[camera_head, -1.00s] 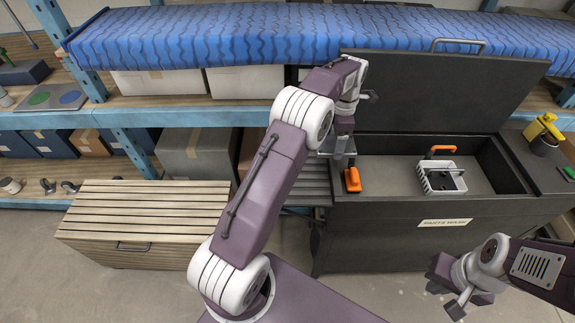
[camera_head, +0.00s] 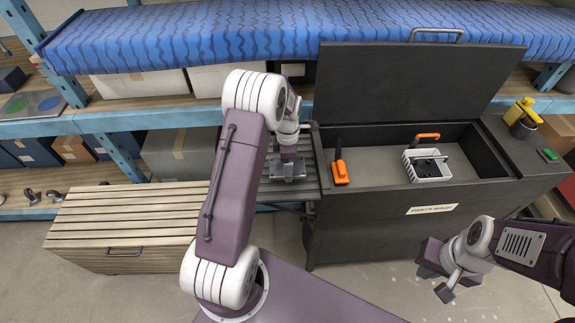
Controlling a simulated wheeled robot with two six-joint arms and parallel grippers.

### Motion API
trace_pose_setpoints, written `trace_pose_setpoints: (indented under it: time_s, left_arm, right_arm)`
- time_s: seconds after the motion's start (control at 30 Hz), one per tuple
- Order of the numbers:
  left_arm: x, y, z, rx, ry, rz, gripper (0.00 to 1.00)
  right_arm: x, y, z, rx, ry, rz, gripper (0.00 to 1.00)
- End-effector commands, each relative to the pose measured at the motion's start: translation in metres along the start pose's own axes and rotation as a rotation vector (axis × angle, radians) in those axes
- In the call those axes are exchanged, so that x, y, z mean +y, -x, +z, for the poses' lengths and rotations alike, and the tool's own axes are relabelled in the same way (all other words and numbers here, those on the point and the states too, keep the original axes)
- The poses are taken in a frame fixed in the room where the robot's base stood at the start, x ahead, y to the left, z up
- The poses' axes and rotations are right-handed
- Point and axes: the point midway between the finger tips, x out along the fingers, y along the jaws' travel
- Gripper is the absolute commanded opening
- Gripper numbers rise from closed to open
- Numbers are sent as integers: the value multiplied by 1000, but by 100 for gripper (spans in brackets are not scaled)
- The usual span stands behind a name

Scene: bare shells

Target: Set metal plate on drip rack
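The drip rack (camera_head: 309,193) is a dark slatted surface at the left end of the dark parts washer. My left gripper (camera_head: 288,163) is over the rack, seen from behind and above, with its fingertips mostly hidden. A small grey metal plate (camera_head: 294,173) lies roughly flat directly under it and has travelled with it, so the gripper appears shut on it. I cannot tell whether the plate touches the slats. My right gripper (camera_head: 440,277) hangs in front of the washer, at the lower right, with no object visible in it. Its finger opening is unclear.
The washer basin (camera_head: 380,165) stands open under its raised dark lid (camera_head: 415,85). An orange-handled brush (camera_head: 340,170) is at its left edge, and a white basket (camera_head: 428,167) is inside. A slatted wooden chest (camera_head: 125,225) stands left of the rack.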

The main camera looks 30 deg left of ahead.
Motion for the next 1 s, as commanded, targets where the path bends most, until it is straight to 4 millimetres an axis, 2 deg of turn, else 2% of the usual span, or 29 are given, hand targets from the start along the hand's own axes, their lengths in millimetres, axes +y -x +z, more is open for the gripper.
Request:
trace_pose_setpoints:
  time_s: [0.1,0.43,0.47,0.53,0.83,0.93,1.0]
  left_arm:
    - [0,-10,0,-1,0,2,13]
    - [1,-14,0,-1,0,3,13]
    - [0,-15,0,-1,0,2,79]
    - [0,-14,0,-1,0,2,98]
    - [0,-13,0,-1,0,2,98]
    - [1,-4,1,-1,0,4,98]
    - [2,11,1,-2,0,6,98]
  right_arm:
    - [0,3,0,0,0,0,0]
    - [0,0,0,0,0,0,0]
    - [0,0,0,0,0,0,0]
    - [0,0,0,0,0,0,0]
    - [0,1,0,0,0,0,0]
    - [0,2,0,0,0,0,0]
    - [0,0,0,0,0,0,0]
